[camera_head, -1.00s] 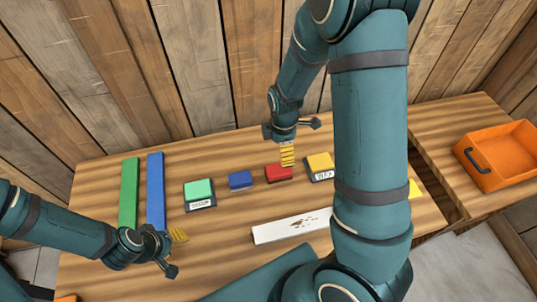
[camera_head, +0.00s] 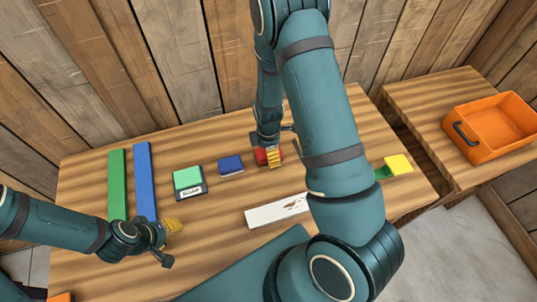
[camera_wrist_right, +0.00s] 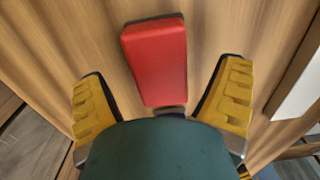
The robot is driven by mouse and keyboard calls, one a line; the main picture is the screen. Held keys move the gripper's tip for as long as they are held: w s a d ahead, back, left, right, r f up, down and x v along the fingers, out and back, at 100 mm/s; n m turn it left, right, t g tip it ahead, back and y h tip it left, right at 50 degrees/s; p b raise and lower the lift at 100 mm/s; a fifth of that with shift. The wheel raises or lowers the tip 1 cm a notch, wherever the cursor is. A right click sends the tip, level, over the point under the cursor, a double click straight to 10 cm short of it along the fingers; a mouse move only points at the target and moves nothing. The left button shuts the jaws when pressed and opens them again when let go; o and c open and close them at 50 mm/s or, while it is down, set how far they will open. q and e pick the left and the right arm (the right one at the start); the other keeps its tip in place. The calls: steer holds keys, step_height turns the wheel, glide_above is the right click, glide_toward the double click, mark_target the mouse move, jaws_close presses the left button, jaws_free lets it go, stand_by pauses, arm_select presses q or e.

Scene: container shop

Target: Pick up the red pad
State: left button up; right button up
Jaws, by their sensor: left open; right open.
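The red pad (camera_head: 261,157) lies on the wooden table toward the back, partly hidden by my right gripper (camera_head: 271,155). In the right wrist view the red pad (camera_wrist_right: 155,58) lies between the two yellow fingers of my right gripper (camera_wrist_right: 163,78). The fingers are spread, with a gap on each side of the pad. My left gripper (camera_head: 170,230) is open and empty over the front left of the table, well away from the red pad.
A blue pad (camera_head: 231,165) and a green labelled pad (camera_head: 187,179) lie left of the red pad. Blue (camera_head: 146,182) and green (camera_head: 117,184) strips lie farther left. A white board (camera_head: 272,211) lies in front; a yellow block (camera_head: 398,162) and orange bin (camera_head: 462,122) are right.

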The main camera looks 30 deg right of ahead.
arm_select(q)
steer(key=shift+f, duration=0.1)
arm_select(e)
steer(key=shift+f, duration=0.8)
steer(key=c, duration=1.3)
steer(key=shift+c, duration=0.2)
arm_select(q)
steer(key=shift+r+p, duration=0.6)
steer(key=shift+r, duration=0.15)
arm_select(e)
step_height(320, 180, up, 10)
steer(key=shift+r, duration=0.1)
steer(key=shift+o, duration=0.9)
steer(key=shift+c, duration=0.4)
arm_select(q)
steer(key=shift+s, duration=0.1)
